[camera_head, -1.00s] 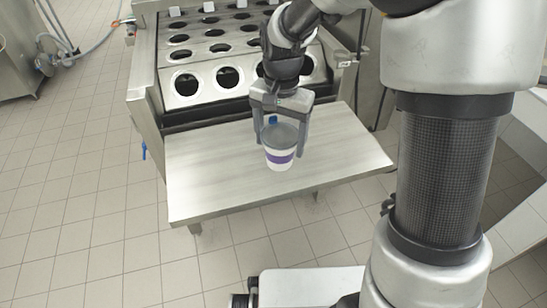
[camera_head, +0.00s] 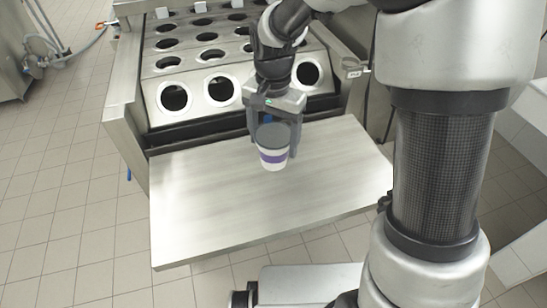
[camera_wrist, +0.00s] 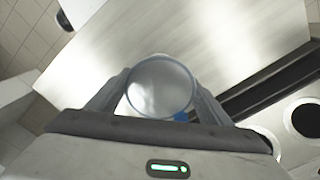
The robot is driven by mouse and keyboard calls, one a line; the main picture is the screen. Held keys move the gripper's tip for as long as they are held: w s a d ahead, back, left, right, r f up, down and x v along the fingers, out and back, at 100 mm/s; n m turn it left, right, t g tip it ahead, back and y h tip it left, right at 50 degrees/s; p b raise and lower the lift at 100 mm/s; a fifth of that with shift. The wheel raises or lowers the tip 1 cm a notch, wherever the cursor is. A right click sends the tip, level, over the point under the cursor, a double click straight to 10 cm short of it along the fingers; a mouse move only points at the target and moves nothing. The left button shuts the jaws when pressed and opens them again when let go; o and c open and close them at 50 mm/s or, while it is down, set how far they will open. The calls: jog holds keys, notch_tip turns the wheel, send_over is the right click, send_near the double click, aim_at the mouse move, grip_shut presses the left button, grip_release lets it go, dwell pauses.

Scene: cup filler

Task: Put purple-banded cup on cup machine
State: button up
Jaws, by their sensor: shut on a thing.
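The purple-banded cup (camera_head: 273,153) is white with a purple band and a grey top, and it is upright in the head view. My gripper (camera_head: 273,122) is shut on it, one finger on each side. In the wrist view the cup's round top (camera_wrist: 160,87) sits between my two fingers. The cup is over the metal shelf (camera_head: 200,215); I cannot tell how high above it. The cup machine (camera_head: 125,110) is a steel unit with rows of round holes, behind the shelf. Its front row of holes (camera_head: 174,97) is empty where I can see it; my arm covers part of that row.
A hose (camera_head: 75,52) and another steel unit (camera_head: 15,60) are at the far left. Tiled floor (camera_head: 75,225) is open to the left of the shelf. A pale basin-like edge (camera_head: 515,125) is at the right.

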jog(key=shift+f+b, duration=0.45)
jog(key=shift+f, duration=2.15)
jog(key=shift+f, duration=0.1)
jog(key=shift+f, duration=0.15)
jog(key=o, duration=1.4)
jog(key=shift+c, duration=0.2)
jog(key=shift+r, duration=0.2)
